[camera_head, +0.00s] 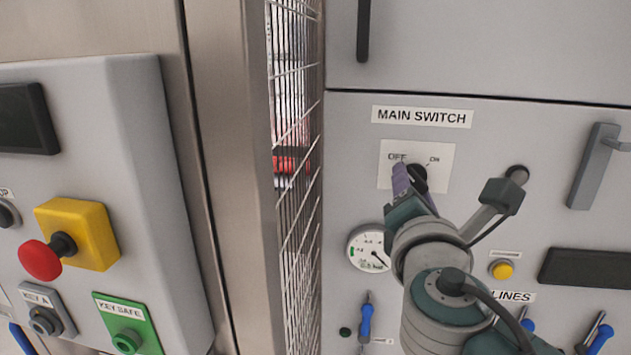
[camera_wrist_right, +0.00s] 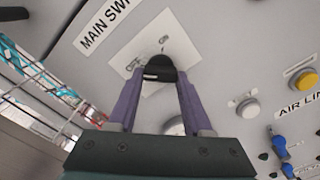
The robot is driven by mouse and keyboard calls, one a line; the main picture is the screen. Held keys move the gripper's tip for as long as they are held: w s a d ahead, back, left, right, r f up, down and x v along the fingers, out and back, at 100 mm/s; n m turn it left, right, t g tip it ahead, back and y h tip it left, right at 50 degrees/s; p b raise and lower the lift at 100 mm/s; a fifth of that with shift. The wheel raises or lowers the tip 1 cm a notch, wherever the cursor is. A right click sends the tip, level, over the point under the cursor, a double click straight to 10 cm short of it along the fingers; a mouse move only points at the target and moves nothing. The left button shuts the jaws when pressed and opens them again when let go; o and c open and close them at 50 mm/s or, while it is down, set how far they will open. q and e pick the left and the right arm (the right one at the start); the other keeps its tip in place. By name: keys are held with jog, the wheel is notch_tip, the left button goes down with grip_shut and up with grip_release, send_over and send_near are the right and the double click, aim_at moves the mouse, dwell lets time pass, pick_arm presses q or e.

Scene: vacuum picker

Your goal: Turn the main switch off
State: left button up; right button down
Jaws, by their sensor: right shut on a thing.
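The main switch is a black rotary knob (camera_head: 418,176) on a pale plate (camera_head: 442,158) marked OFF and ON, under the MAIN SWITCH label (camera_head: 421,116). My right gripper (camera_head: 406,178) reaches up to the knob from below, and its purple fingers partly cover it in the head view. In the right wrist view the two purple fingers of my right gripper (camera_wrist_right: 155,88) stand on either side of the black knob (camera_wrist_right: 162,66) and are shut on it. The knob's exact pointing direction is hard to tell. My left gripper is not in view.
A pressure gauge (camera_head: 369,248), a yellow button (camera_head: 501,269) and blue-handled valves (camera_head: 366,320) sit below the switch. A grey handle (camera_head: 594,166) is to the right. A red emergency knob (camera_head: 40,259) is on the left panel, past a wire mesh (camera_head: 297,180).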

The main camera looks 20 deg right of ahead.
jog(key=shift+f, duration=0.15)
jog(key=shift+c, duration=1.6)
grip_release()
jog(key=b+v, duration=0.1)
jog(key=v, duration=0.8)
jog(key=shift+s+b, duration=0.4)
jog(key=shift+a, duration=0.15)
